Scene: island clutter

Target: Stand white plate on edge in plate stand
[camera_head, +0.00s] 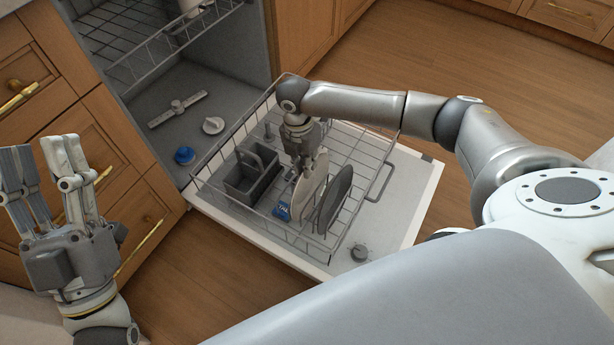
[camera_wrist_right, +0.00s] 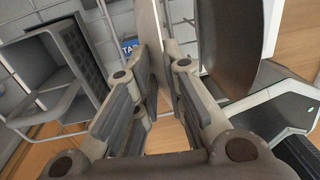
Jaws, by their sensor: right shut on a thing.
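The white plate (camera_head: 311,187) is upright on edge in the pulled-out lower dishwasher rack (camera_head: 375,160). My right gripper (camera_head: 303,170) is above it, shut on its upper edge. In the right wrist view the white plate (camera_wrist_right: 147,28) runs between the fingers of my right gripper (camera_wrist_right: 160,62). Wire tines are around the plate's lower part; I cannot tell if its bottom edge touches the rack. No separate plate stand can be made out. My left gripper (camera_head: 42,185) is open and empty at the left, away from the rack.
A dark grey plate (camera_head: 336,200) stands upright just right of the white plate. A blue packet (camera_head: 282,211) is left of it, and a grey cutlery basket (camera_head: 240,183) farther left. The open door (camera_head: 410,205) lies under the rack. The rack's right part looks free.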

